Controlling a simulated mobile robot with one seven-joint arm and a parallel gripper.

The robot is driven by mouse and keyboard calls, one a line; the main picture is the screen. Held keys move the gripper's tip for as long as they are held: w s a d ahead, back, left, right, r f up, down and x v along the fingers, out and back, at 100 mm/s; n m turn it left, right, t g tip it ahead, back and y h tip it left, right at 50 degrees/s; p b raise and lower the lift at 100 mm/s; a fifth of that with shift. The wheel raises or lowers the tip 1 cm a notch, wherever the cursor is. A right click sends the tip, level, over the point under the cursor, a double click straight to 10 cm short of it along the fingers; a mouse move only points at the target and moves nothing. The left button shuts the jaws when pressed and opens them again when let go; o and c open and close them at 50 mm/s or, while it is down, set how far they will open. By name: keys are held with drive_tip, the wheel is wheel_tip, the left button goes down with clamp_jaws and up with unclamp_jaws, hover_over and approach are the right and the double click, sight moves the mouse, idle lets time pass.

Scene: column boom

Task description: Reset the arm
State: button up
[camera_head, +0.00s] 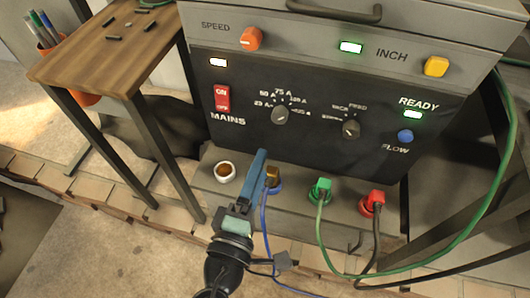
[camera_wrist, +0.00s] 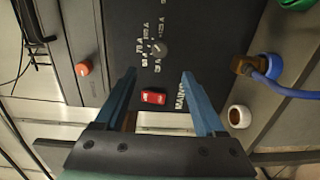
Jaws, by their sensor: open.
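My gripper (camera_head: 261,154) points up toward the front of the dark machine panel (camera_head: 300,90), just left of the blue-ringed socket. In the wrist view my gripper (camera_wrist: 158,73) has its two blue fingers apart, with nothing held between them. The red MAINS switch (camera_head: 222,98) shows beyond and between the fingers in the wrist view (camera_wrist: 153,97). In the head view the fingers overlap edge-on, and they hide part of the ledge.
On the ledge are an empty white-rimmed socket (camera_head: 225,171), a brown plug (camera_head: 273,176) with a blue cable, a green plug (camera_head: 320,190) and a red plug (camera_head: 373,202). A wooden side table (camera_head: 105,55) stands at left. Cables hang at the lower right.

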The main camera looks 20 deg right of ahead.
drive_tip(key=shift+s+a, duration=0.15)
drive_tip(key=shift+s, duration=0.05)
idle(0.5)
drive_tip(key=w+a+r+m+t+y, duration=0.1)
drive_tip(key=w+r+m+t+y, duration=0.25)
drive_tip(key=r, duration=0.95)
drive_tip(key=w+a+r+m+t, duration=0.2)
drive_tip(key=w+r+m, duration=0.35)
drive_tip(key=r, duration=0.75)
drive_tip(key=s+a+r+m+t+y, duration=0.1)
drive_tip(key=s+a+r+t+y, duration=0.2)
drive_tip(key=r, duration=0.5)
drive_tip(key=s+r+t+y, duration=0.2)
drive_tip(key=s+r, duration=0.2)
drive_tip(key=r, duration=0.4)
drive_tip(key=s+a+r+m+t+y, duration=0.1)
drive_tip(key=s+a+r+t+y, duration=0.2)
drive_tip(key=r, duration=0.5)
wheel_tip(320, 180, up, 25)
drive_tip(key=h+p, duration=0.1)
drive_tip(key=p, duration=2.5)
drive_tip(key=shift+d+p, duration=0.3)
drive_tip(key=shift+d, duration=0.05)
drive_tip(key=shift+s, duration=0.1)
drive_tip(key=shift+c, duration=0.2)
